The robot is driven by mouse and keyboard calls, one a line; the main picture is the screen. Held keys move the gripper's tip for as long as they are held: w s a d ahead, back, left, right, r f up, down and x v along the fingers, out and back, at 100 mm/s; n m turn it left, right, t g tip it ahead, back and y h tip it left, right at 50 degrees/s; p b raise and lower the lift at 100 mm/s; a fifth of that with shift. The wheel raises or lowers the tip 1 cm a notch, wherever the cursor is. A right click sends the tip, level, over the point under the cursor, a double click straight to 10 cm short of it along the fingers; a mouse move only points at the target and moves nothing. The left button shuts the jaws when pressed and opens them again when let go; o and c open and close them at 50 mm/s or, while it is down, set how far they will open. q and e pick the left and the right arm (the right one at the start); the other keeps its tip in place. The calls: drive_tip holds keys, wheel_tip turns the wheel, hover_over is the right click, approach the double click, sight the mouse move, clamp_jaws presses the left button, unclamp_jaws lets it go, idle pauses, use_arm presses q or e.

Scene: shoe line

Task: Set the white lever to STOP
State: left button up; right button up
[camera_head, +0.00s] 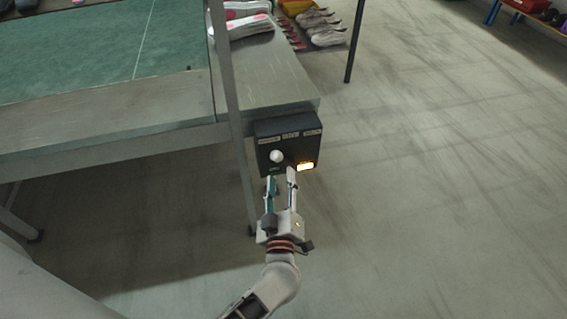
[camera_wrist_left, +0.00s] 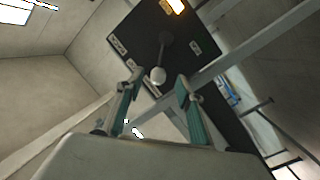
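The white lever (camera_head: 276,156) is a white ball knob on the front of a black control box (camera_head: 262,139). In the left wrist view the knob (camera_wrist_left: 158,76) sits at the end of a dark stem that runs from a pivot on the box (camera_wrist_left: 140,28). My left gripper (camera_head: 281,176) is open just in front of the box, its tips close to the knob. In the left wrist view the knob appears between the open fingertips (camera_wrist_left: 158,86); I cannot tell if they touch it. My right gripper is not in view.
An orange lit indicator (camera_head: 305,167) is on the box, right of the lever. The box hangs at the end of a metal table (camera_head: 275,82) beside a grey post (camera_head: 230,95). A green belt (camera_head: 95,55) lies left.

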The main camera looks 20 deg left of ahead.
use_arm(q)
drive_tip(key=b+x, duration=0.1)
drive_tip(key=x, duration=0.5)
drive_tip(key=shift+w, duration=0.3)
drive_tip(key=shift+a, duration=0.1)
clamp_jaws()
